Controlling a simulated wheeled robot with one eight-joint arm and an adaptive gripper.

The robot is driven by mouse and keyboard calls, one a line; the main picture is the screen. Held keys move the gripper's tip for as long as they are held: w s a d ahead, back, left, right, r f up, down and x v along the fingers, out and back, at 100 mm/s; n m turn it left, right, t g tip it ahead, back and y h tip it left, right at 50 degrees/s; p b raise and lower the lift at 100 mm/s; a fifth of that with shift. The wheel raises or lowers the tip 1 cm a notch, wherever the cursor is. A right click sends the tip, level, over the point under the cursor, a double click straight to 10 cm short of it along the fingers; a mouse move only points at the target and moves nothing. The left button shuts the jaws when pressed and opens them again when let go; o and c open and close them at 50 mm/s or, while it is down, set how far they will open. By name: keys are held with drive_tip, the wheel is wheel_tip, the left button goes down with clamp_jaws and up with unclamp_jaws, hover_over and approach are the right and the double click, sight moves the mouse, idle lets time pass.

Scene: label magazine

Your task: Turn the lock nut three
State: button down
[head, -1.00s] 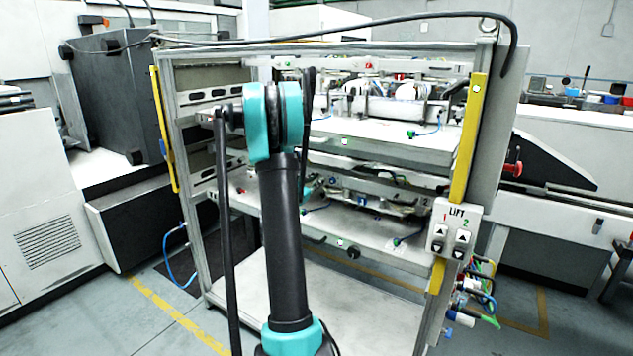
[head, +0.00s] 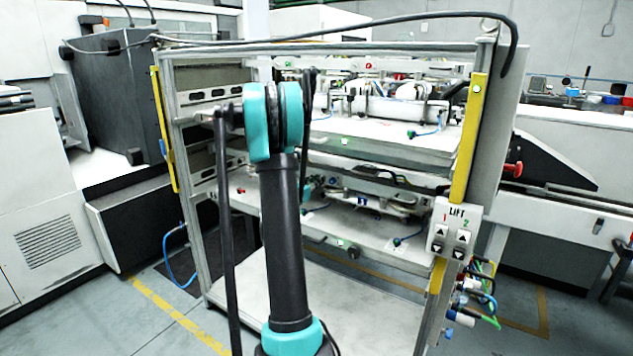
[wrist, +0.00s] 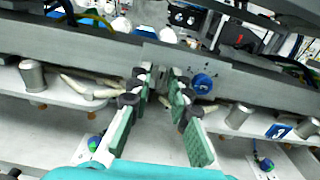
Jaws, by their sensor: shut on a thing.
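In the wrist view my gripper (wrist: 158,84) reaches toward a grey metal rail (wrist: 90,46). Its two fingers with green pads are closed in on a small part at their tips, in front of the rail. I take this part to be the lock nut; the fingertips hide most of it. A round blue marker (wrist: 202,82) sits on the rail just right of the fingertips; its number is too blurred to read. In the head view my arm hides most of the gripper and the nut.
The rack has an upper shelf (head: 390,148) and a lower shelf (head: 325,235) with fittings and cables. Grey cylinders (wrist: 33,75) (wrist: 238,116) flank the gripper. A LIFT button panel (head: 455,230) is on the right post. A black cable (head: 400,20) arches over the top.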

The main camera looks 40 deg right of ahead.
drive_tip(key=c, duration=1.7)
unclamp_jaws()
drive_tip(key=v, duration=1.2)
drive_tip(key=shift+s+f, duration=0.1)
